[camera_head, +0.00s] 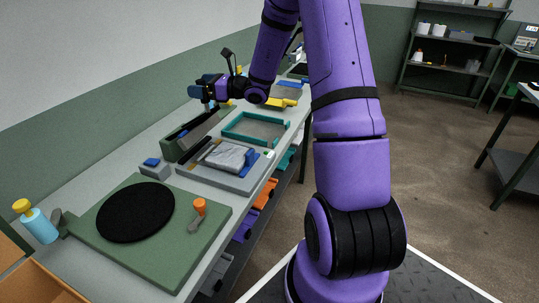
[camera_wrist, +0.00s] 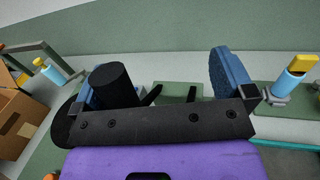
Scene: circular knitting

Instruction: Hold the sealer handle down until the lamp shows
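The sealer (camera_head: 188,138) is a long green box with a dark bar along its top, standing on the bench by the wall. My gripper (camera_head: 203,87) is above and beyond its far end. In the wrist view my gripper (camera_wrist: 162,85) is open, its two blue fingers wide apart. A black cylinder (camera_wrist: 112,84), which looks like the sealer handle, shows close to the left finger and partly covers it. I cannot tell whether they touch. A green body with dark prongs, probably the sealer (camera_wrist: 177,91), lies behind the gap. I cannot make out a lit lamp.
A grey tray with a silvery pack (camera_head: 228,157) and a teal frame (camera_head: 255,128) lie beside the sealer. A green board with a black disc (camera_head: 136,211) is nearer. A yellow-capped blue bottle (camera_head: 39,224) and a cardboard box (camera_head: 40,283) stand at the left.

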